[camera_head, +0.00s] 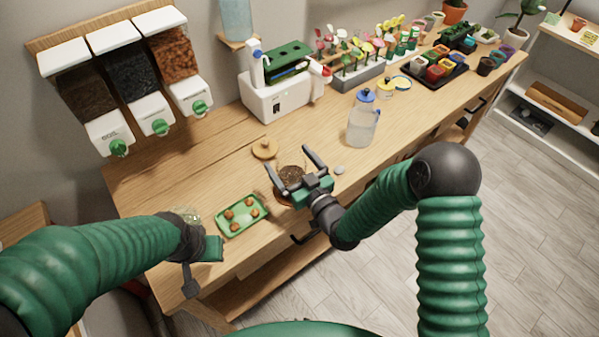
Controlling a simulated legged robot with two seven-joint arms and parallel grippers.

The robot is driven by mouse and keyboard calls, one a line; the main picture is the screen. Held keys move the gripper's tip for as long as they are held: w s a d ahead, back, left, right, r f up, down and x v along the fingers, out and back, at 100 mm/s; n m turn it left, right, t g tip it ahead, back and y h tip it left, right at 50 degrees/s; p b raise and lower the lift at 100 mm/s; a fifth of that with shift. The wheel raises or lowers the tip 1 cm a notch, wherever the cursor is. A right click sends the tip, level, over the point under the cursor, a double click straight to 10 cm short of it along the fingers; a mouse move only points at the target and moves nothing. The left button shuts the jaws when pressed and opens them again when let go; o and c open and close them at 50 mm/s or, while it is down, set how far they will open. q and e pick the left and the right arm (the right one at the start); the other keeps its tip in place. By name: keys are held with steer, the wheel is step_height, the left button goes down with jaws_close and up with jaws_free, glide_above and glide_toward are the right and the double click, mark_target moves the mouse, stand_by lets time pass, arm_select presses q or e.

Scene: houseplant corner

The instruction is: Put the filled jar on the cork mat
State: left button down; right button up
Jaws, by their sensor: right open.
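The jar (291,174), filled with dark brown stuff, stands upright near the front edge of the wooden bench. A brown rim, seemingly the cork mat (279,199), shows under it at the front left; the jar and gripper hide most of it. My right gripper (289,173) is open, with one finger on each side of the jar; I cannot tell whether they touch it. My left gripper (200,268) is at the bench's left front, seen from behind, and its jaw opening is hidden.
A green tray (241,226) with several brown balls lies between the grippers. A round wooden lid (264,148) lies behind the jar. A clear bottle with a blue top (363,121) stands to the right. A glass item (187,214) is partly hidden behind my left gripper.

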mark_target(300, 176)
steer(key=b+v, duration=0.1)
steer(key=v, duration=0.9)
steer(key=shift+s, duration=0.2)
steer(key=s+d+f+m+g+h, duration=0.2)
steer(key=d+f+g+h, duration=0.45)
steer(key=d, duration=0.25)
steer(key=s+d+r+m+g+h, duration=0.1)
steer(key=s+d+m+g, duration=0.3)
steer(key=s, duration=0.9)
steer(key=shift+d+r+g+h, duration=0.15)
steer(key=shift+d+g+h, duration=0.6)
steer(key=shift+d+g, duration=0.45)
